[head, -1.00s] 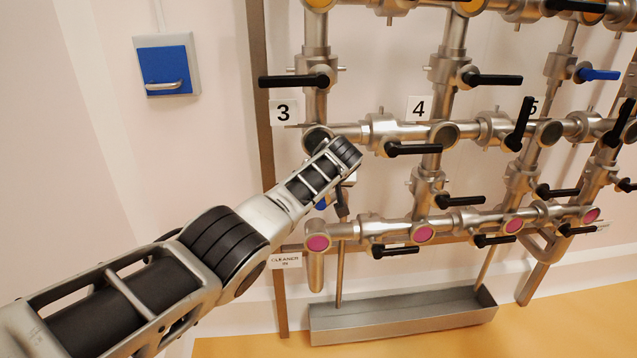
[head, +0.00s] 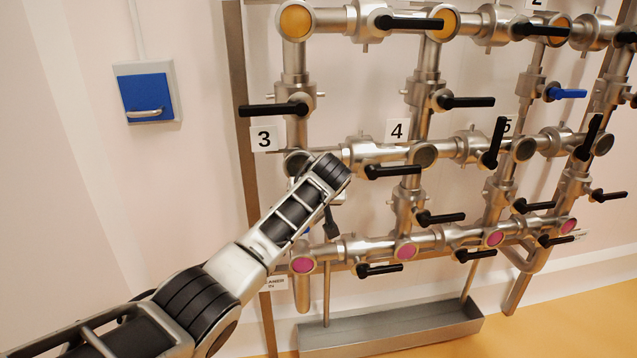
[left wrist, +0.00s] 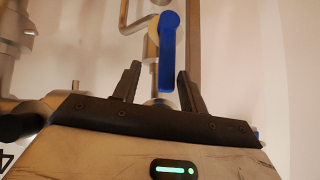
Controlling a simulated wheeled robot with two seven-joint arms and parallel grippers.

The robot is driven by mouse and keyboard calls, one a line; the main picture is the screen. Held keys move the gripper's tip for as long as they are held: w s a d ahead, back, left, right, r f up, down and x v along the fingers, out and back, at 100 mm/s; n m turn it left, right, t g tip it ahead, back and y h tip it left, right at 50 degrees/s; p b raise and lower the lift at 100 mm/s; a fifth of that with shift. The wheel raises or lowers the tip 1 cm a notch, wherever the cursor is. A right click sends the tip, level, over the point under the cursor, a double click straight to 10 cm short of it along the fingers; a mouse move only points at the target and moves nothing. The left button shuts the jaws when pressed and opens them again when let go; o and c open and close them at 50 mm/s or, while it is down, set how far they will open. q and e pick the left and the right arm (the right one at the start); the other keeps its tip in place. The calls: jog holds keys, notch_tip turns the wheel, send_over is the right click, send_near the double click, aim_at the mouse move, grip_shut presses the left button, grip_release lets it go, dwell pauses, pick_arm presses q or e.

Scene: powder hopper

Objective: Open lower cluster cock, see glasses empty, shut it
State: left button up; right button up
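A blue cock handle (left wrist: 168,52) hangs down in the left wrist view, with a metal stem behind it. My left gripper (left wrist: 160,84) is open; its two dark fingers stand on either side of the handle's lower end, with gaps, and nothing is gripped. In the head view my left arm hides the gripper and nearly all of this handle. Round sight glasses show on the pipework: amber at the top (head: 296,20), grey in the middle row (head: 424,155), magenta in the bottom row (head: 303,264). My right gripper is not in view.
Several black-handled cocks (head: 396,171) and another blue-handled cock (head: 566,93) stick out from the pipes. A metal trough (head: 390,329) sits below the bottom row. A blue wall box (head: 147,97) hangs at left, with bare wall beneath it.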

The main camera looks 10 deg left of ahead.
pick_arm(q)
jog(key=v, duration=1.1)
jog(key=shift+w, duration=0.1)
